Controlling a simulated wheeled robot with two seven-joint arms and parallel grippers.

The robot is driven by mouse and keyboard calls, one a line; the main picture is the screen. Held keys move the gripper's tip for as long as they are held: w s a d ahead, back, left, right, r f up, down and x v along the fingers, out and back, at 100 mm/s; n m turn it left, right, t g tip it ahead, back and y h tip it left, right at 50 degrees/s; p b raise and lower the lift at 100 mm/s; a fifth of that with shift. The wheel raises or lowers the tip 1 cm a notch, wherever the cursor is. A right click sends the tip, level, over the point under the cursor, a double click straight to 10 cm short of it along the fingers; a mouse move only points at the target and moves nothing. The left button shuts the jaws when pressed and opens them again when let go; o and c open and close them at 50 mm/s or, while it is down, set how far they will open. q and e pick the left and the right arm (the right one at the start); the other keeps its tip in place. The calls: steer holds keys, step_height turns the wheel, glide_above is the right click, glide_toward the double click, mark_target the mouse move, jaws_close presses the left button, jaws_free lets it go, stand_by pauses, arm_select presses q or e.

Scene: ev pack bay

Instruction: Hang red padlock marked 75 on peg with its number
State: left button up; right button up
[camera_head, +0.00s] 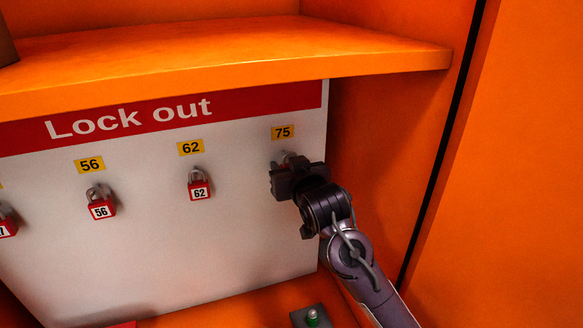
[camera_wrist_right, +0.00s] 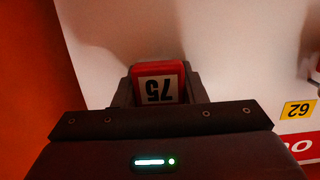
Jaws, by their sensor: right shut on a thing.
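The red padlock marked 75 (camera_wrist_right: 158,82) shows in the right wrist view, its number upside down, between the two fingers of my right gripper (camera_head: 285,172). My right gripper is shut on it, close in front of the white board (camera_head: 240,235), below the yellow 75 label (camera_head: 283,132). In the head view the gripper hides the padlock's body. A bit of grey metal, seemingly the shackle (camera_head: 289,157), shows just above the gripper. The peg is hidden, so I cannot tell whether the shackle is around it. My left gripper is not in view.
Red padlocks marked 62 (camera_head: 199,190) and 56 (camera_head: 101,209) hang below their labels to the left; another is cut off at the left edge. An orange shelf (camera_head: 220,62) juts out above. An orange side wall (camera_head: 375,150) stands close on the right. A green-topped item (camera_head: 312,317) is below.

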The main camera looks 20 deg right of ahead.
steer(key=shift+w+d+r, duration=0.15)
steer(key=shift+d+r, duration=0.1)
steer(key=shift+r, duration=0.05)
